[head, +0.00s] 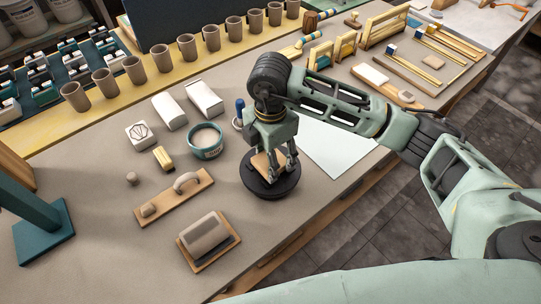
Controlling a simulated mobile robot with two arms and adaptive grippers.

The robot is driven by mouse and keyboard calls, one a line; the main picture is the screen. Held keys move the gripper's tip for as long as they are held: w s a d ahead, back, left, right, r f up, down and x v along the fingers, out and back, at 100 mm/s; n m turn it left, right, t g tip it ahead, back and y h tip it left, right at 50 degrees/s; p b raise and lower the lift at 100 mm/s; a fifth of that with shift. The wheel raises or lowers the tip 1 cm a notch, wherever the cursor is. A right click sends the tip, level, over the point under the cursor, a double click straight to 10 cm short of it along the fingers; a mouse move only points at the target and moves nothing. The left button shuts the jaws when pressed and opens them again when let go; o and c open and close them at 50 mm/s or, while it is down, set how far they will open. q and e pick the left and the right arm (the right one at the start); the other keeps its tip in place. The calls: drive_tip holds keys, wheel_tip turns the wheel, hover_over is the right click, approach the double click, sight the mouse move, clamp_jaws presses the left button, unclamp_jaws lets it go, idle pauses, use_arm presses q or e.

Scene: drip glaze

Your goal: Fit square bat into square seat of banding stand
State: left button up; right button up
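The banding stand (271,191) is a dark round turntable on the table, below my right gripper. My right gripper (272,165) points down over its middle, with its fingers on either side of the tan square bat (261,164) and seemingly shut on it. The bat is at or just above the top of the stand. The square seat is hidden under the bat and fingers, so I cannot tell whether the bat sits in it. My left gripper is not in view.
A teal bowl (206,141), a blue-handled tool (239,114), a wooden board (174,198) with a handle and a grey block on a tray (208,240) lie left of the stand. A pale sheet (340,155) lies right. Several brown cups (135,69) line the back.

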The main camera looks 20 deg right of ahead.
drive_tip(key=shift+f+b, duration=0.35)
drive_tip(key=shift+f, duration=0.15)
idle(0.5)
idle(0.7)
drive_tip(key=o, duration=1.9)
drive_tip(key=shift+r, duration=0.1)
drive_tip(key=shift+r+p, duration=2)
drive_tip(key=shift+r, duration=0.95)
drive_tip(key=shift+r, duration=0.1)
